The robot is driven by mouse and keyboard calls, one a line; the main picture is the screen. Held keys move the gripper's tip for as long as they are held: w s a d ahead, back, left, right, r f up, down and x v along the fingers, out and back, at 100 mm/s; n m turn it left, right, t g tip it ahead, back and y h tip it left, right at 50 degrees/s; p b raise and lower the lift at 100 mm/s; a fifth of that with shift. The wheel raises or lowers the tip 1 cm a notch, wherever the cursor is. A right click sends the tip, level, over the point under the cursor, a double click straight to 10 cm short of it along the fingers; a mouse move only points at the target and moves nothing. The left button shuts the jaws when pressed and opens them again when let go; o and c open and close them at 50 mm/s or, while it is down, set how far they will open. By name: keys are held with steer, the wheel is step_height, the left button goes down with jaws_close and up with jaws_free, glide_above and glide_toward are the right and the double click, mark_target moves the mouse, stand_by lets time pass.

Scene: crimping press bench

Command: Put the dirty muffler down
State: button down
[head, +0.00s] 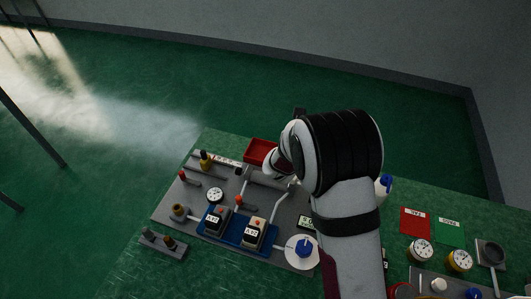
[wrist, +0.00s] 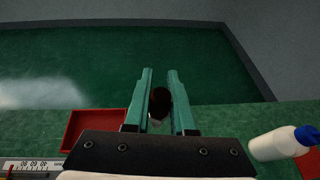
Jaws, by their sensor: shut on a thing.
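My gripper (wrist: 160,98) shows in the wrist view as two green fingers, shut on a small dark brown rounded piece, the dirty muffler (wrist: 160,103). In the head view the red tray (head: 261,151) is at the bench's far edge, partly hidden by my arm. The fingers and muffler cannot be made out clearly there.
A grey panel (head: 160,213) with valves, gauges and blue-based units fills the bench's left. Red (head: 415,221) and green (head: 450,231) cards and gauges lie at right. Beyond the far edge is open floor.

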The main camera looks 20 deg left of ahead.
steer(key=shift+h, duration=0.3)
steer(key=w+a+f, duration=0.1)
steer(key=a+f, duration=0.1)
steer(key=w+a+f, duration=0.1)
steer(key=a+f, duration=0.4)
steer(key=a, duration=0.1)
steer(key=shift+w+a+f, duration=0.1)
steer(key=shift+w+f, duration=0.1)
steer(key=shift+w, duration=0.2)
steer(key=shift+a+f, duration=0.15)
steer(key=shift+f, duration=0.95)
steer(key=shift+a+f, duration=0.1)
steer(key=shift+f, duration=0.95)
steer(key=shift+f, duration=0.1)
steer(key=c, duration=0.8)
jaws_free()
steer(key=shift+o, duration=0.2)
